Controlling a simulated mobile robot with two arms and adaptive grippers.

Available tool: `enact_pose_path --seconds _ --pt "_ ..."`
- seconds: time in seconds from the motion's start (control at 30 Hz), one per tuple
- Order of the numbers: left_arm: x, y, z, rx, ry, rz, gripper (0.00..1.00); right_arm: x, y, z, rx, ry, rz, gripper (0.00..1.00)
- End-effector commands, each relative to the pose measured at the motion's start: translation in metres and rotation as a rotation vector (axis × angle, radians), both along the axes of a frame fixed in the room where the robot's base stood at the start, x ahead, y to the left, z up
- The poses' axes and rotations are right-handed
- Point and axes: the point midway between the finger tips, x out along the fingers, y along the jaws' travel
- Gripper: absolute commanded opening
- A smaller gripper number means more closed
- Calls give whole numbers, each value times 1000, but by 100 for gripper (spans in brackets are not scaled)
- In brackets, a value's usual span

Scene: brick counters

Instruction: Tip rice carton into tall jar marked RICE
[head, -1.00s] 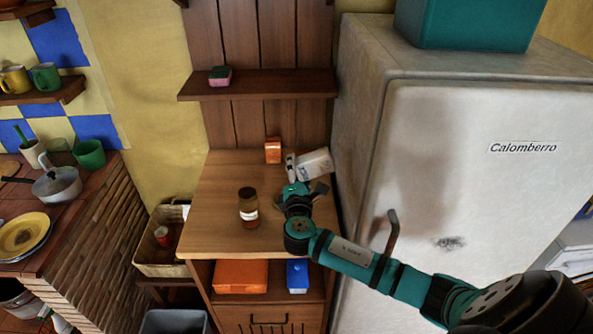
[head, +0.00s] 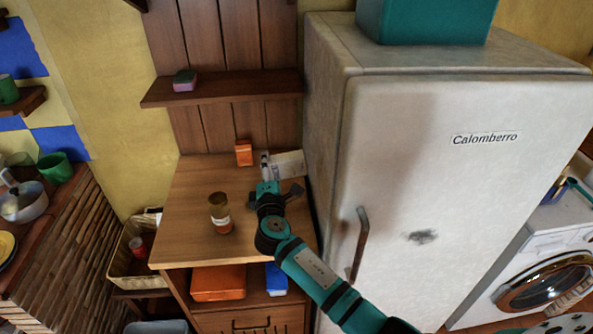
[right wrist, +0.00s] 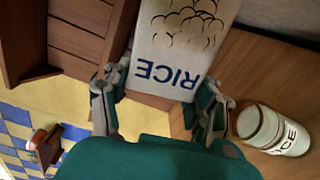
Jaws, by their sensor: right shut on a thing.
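My right gripper (head: 277,174) is shut on a white rice carton (head: 289,162) above the back right of the wooden counter. In the right wrist view the carton (right wrist: 182,45) sits between the fingers, with blue RICE lettering upside down in the picture. In the head view the carton looks tipped on its side; its mouth cannot be made out. My left gripper is not seen.
A small orange box (head: 244,152) stands at the counter's back edge. A shelf (head: 225,88) with a sponge (head: 184,80) hangs above. The fridge (head: 440,170) closes off the right side. The counter (head: 187,228) is clear left of the jar.

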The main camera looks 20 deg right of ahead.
Motion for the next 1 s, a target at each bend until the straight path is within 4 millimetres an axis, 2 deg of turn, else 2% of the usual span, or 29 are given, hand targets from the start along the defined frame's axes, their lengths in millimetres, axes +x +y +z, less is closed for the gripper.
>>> enact_pose_path --seconds 0.17,0.27,0.33,0.6,0.8,1.0 --pt "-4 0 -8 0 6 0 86 0 0 8 181 -56 6 23" --pt "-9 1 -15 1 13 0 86 -2 -5 17 378 -113 5 23" --pt "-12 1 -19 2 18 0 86 -3 -9 24 534 -159 5 23" --pt "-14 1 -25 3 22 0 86 -5 -15 56 874 -256 4 23" --pt "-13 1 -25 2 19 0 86 -5 -18 70 1031 -300 4 23" --pt "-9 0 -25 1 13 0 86 -6 -19 74 1081 -314 3 22"
